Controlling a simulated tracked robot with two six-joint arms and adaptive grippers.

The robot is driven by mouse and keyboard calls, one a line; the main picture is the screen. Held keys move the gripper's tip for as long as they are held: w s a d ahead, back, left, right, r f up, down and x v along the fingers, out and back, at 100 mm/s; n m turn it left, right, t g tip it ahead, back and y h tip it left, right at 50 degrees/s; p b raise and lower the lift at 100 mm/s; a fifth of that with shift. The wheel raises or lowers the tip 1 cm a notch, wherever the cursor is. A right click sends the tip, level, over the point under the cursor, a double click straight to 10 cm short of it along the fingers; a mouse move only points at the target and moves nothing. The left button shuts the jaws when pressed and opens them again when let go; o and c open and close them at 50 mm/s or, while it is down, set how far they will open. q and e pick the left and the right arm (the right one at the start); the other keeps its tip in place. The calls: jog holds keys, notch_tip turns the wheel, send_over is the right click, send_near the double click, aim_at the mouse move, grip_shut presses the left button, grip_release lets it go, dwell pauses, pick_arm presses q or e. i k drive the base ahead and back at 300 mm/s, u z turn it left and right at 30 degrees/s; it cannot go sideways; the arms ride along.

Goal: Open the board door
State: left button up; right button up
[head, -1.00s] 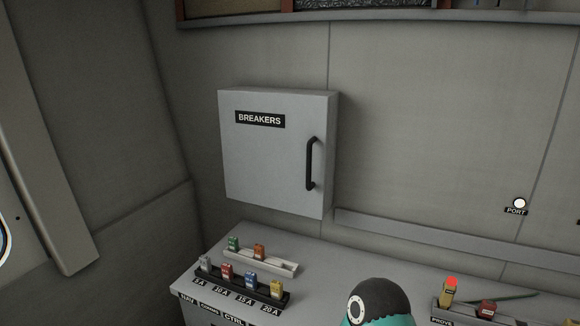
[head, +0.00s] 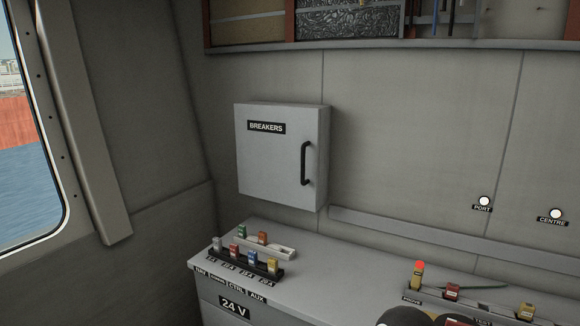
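The board is a grey wall box labelled BREAKERS, and its door (head: 270,165) is shut flat against the box. A black vertical bar handle (head: 306,163) is on the right side of the door. Neither gripper touches the door or handle. Dark rounded parts of my own arm show at the bottom edge right of centre, but no gripper fingers show in the head view.
Below the box, a grey console (head: 215,262) marked 24 V carries a black fuse rack (head: 246,268) and a pale rack (head: 280,248). More fuses (head: 418,275) stand at the right. A shelf (head: 450,45) runs above. The wall beside the box is clear.

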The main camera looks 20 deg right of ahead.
aim_at(277, 147)
jog(key=z, duration=0.2)
jog(key=i, duration=0.85)
jog(key=u, duration=0.1)
